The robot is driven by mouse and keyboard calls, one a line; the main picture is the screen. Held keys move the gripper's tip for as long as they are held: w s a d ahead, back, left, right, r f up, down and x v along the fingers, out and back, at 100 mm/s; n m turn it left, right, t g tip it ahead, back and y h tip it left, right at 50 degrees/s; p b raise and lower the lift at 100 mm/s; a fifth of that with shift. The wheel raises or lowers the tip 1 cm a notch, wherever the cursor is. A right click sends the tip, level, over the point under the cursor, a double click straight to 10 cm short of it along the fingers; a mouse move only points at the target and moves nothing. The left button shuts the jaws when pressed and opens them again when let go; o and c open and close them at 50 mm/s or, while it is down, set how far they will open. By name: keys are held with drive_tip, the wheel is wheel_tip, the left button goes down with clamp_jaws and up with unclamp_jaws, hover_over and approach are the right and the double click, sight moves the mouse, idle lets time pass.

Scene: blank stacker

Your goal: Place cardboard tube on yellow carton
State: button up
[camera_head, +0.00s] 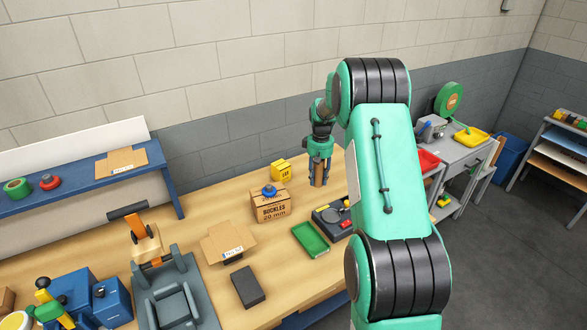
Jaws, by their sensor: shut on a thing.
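The yellow carton (282,171) is a small box with dark print, near the back edge of the wooden bench. My gripper (319,163) points down to the right of the carton, apart from it. It is shut on the brown cardboard tube (318,177), which hangs upright below the fingers. The fingers hide the tube's upper part. I cannot tell whether the tube's lower end touches the bench.
A cardboard box (271,209) marked "BUCKLES" with a blue item on top stands in front of the yellow carton. A black scale-like device (332,216) and a green tray (310,239) lie nearby. Bare bench (215,209) shows left of the box.

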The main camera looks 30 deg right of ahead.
drive_tip(key=w+a+r+p, duration=0.2)
drive_tip(key=a+p, duration=0.3)
drive_tip(key=p, duration=0.1)
drive_tip(key=w+a+r+m+p, duration=0.1)
drive_tip(key=a+r+p, duration=0.1)
drive_tip(key=a+p, duration=0.3)
drive_tip(key=shift+w+a+p, duration=0.35)
drive_tip(key=shift+p, duration=0.9)
drive_tip(key=p, duration=0.2)
hover_over(284, 167)
drive_tip(key=shift+s+a+f, duration=0.1)
drive_tip(key=shift+f, duration=0.6)
drive_tip(key=shift+f, duration=1.8)
drive_tip(key=o, duration=1)
drive_tip(key=shift+f, duration=0.1)
